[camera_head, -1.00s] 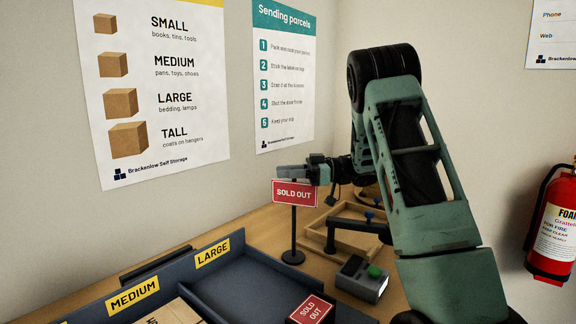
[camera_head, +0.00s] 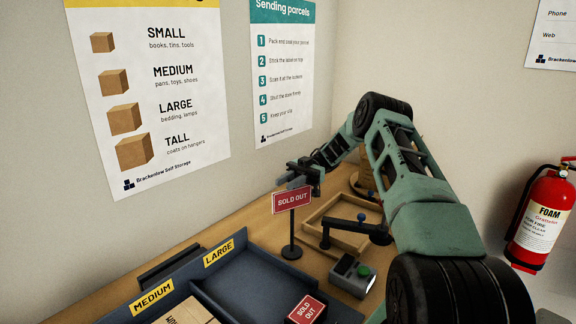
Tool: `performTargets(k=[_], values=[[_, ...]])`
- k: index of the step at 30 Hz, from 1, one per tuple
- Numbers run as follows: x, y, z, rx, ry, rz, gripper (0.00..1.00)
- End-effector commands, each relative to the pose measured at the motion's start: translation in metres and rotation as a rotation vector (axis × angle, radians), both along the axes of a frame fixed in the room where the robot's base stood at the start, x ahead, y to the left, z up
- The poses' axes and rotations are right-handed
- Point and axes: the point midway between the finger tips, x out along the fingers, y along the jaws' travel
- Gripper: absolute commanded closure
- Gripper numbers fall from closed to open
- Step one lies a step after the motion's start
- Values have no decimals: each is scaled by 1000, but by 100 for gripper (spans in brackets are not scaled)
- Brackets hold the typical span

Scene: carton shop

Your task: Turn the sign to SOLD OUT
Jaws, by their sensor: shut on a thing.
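The red sign (camera_head: 291,200) stands upright on a thin black post with a round base, on the wooden counter. Its face toward me reads SOLD OUT. My gripper (camera_head: 286,182) is at the top edge of the sign, coming from behind it at the right, and is shut on the sign. The exact contact of the fingertips is small and partly hidden behind the panel.
A blue divided tray (camera_head: 240,285) with MEDIUM and LARGE labels lies in front; a red SOLD OUT block (camera_head: 305,309) sits at its right end. A fire extinguisher (camera_head: 541,222) is at far right.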

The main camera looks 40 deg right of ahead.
Motion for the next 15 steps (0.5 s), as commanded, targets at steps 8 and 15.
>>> performTargets(k=[8,15], values=[[-1,0,6,4,-2,102,98],[-2,0,3,3,-3,140,98]])
